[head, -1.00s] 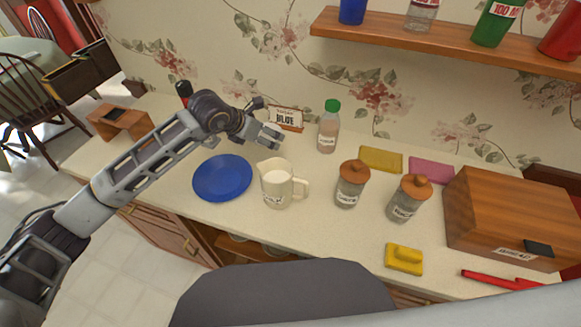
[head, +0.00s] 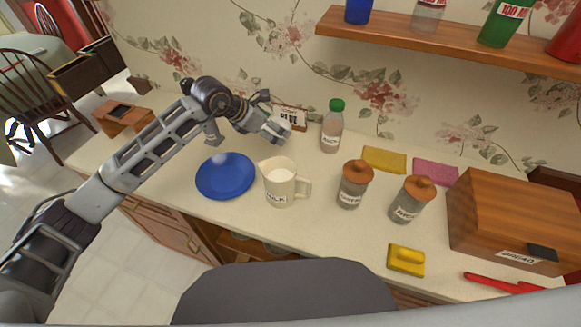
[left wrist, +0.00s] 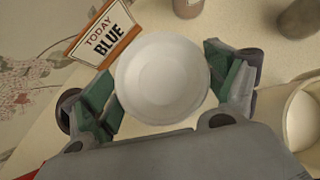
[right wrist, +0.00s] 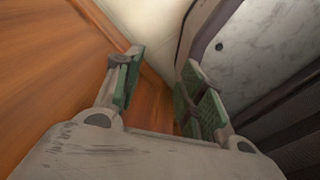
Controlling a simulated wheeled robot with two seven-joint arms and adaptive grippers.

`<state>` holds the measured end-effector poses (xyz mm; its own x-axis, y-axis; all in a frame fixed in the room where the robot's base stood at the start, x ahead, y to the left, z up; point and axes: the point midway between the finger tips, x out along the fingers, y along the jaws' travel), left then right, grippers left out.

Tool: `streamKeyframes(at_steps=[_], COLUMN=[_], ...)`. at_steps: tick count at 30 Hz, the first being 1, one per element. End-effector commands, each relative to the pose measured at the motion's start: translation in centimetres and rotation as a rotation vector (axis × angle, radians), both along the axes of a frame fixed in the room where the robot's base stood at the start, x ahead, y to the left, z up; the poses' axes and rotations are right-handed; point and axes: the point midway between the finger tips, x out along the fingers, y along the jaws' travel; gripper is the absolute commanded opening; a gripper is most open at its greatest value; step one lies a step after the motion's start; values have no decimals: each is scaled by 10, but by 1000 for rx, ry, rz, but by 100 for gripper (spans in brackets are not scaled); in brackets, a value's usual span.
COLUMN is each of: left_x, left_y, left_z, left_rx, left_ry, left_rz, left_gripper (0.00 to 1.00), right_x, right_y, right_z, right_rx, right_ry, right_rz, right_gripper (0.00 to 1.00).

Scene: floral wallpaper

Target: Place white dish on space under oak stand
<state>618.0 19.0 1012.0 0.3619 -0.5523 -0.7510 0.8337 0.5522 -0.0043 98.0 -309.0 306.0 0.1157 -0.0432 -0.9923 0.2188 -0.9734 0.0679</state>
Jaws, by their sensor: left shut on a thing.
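The white dish (left wrist: 162,78) is a round bowl that shows in the left wrist view between the two fingers of my left gripper (left wrist: 160,85). The fingers are shut on its sides. In the head view my left gripper (head: 280,130) is near the wall end of the counter, in front of the "BLUE" sign; the dish is mostly hidden there. The oak stand (head: 122,115) is a small wooden stand at the counter's left end, with an opening beneath its top. My right gripper (right wrist: 162,72) is open and empty beside a wooden panel, out of the head view.
A blue plate (head: 226,176) and a milk jug (head: 281,184) stand in front of my left gripper. The sign (head: 291,117) and a green-capped bottle (head: 332,128) are close to it. Two lidded jars, sponges and a bread box (head: 515,215) are on the right. Counter left of the plate is bare.

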Motion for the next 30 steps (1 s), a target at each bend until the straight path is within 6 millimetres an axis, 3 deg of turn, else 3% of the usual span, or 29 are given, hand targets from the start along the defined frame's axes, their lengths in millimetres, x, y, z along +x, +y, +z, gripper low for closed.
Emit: streamKeyframes(at_steps=[8,15,22,30], left_x=[0,-1,0,0], left_y=[0,0,0,0], left_z=[-4,-31,-58,-62], left_rx=[-1,-1,0,-1], left_ry=[1,3,2,-1], left_rz=[2,2,1,1], left_gripper=[62,62,62,62], right_x=[-9,-18,-15,-5], right_y=[11,21,20,16], right_z=[0,2,5,6], right_rx=[12,22,22,17], right_ry=[10,18,16,7], right_rz=[-3,-6,-5,-4], right_gripper=[40,40,40,40])
